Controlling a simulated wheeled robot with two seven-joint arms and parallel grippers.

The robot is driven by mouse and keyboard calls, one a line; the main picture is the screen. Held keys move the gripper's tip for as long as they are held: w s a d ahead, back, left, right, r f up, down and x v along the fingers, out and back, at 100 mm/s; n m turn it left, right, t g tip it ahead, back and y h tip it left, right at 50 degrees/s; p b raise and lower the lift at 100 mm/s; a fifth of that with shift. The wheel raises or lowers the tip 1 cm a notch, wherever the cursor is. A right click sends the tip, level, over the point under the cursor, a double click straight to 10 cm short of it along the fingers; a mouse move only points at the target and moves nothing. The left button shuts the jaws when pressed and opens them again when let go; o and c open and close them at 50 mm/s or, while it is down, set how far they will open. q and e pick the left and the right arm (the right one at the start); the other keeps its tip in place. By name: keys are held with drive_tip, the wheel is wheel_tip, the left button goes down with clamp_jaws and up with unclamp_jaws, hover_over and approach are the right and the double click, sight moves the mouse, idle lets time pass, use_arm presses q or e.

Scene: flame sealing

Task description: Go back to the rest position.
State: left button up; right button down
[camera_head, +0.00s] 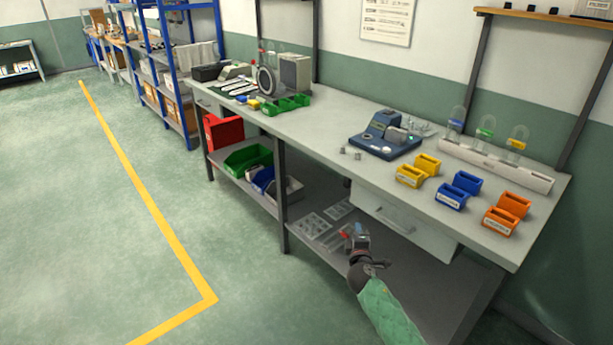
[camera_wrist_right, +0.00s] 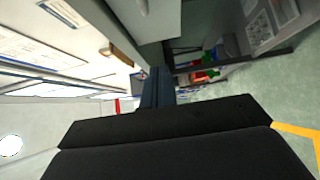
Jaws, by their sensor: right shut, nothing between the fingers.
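My right gripper (camera_head: 352,234) hangs in front of the workbench (camera_head: 322,140), below the level of its top, near the drawer (camera_head: 400,222). Its arm comes up from the bottom of the head view. The gripper is shut and empty. In the right wrist view its dark fingers (camera_wrist_right: 157,88) run together away from the camera, with the bench, wall and floor behind them. It is apart from the items on the bench top. My left gripper is not in view.
On the bench are a blue device (camera_head: 385,138), a white rack with tubes (camera_head: 495,166), and yellow (camera_head: 418,171), blue (camera_head: 459,190) and orange bins (camera_head: 506,213). Green bins (camera_head: 287,104) stand further left. The floor at left (camera_head: 70,220) is clear.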

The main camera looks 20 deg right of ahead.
drive_tip(key=s+d+f+m+g+h, duration=0.2)
drive_tip(key=d+m+g, duration=0.1)
drive_tip(key=m, duration=0.2)
drive_tip(key=s+a+f+m+g+y, duration=0.25)
drive_tip(key=s+a+g+y, duration=0.25)
drive_tip(key=s+a, duration=0.9)
drive_tip(key=s+a+f+m+g+y, duration=0.1)
drive_tip(key=s+a+m+g+y, duration=0.3)
drive_tip(key=s+a, duration=1)
drive_tip(key=s+f+g, duration=0.1)
drive_tip(key=s+f, duration=0.1)
drive_tip(key=s, duration=0.5)
drive_tip(key=s+a+f+g+y, duration=0.1)
drive_tip(key=s+f, duration=0.1)
drive_tip(key=s, duration=0.6)
drive_tip(key=shift+s+a+f+y, duration=0.25)
drive_tip(key=shift+f+y, duration=0.05)
drive_tip(key=shift+f, duration=0.05)
drive_tip(key=shift+d, duration=0.1)
